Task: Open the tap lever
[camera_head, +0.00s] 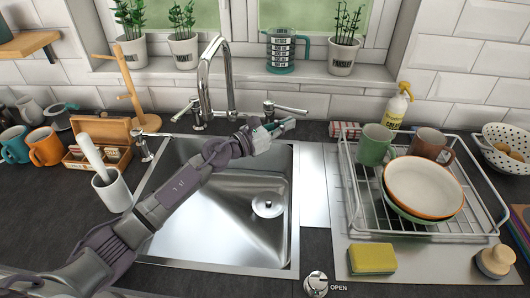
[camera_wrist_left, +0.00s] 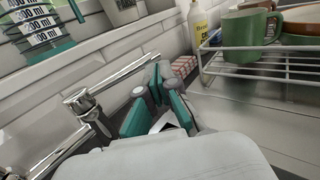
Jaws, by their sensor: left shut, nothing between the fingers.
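The chrome tap (camera_head: 205,85) stands behind the sink with a tall curved spout and a handle on each side. Its right lever (camera_head: 291,109) points right, roughly level; it also shows in the left wrist view (camera_wrist_left: 118,74), running from its round base toward the fingers. My left gripper (camera_head: 283,127) reaches across the sink to just in front of and below this lever. In the left wrist view its teal-padded fingers (camera_wrist_left: 162,112) are shut and empty, close beside the lever's outer end; I cannot tell whether they touch it. My right gripper is not in view.
The steel sink (camera_head: 285,215) lies below my left arm. A dish rack (camera_head: 435,232) with mugs and plates stands at right, near a soap bottle (camera_head: 398,104). A measuring jug (camera_head: 282,52) and potted plants line the sill. A knob (camera_head: 316,284) marked OPEN sits in front.

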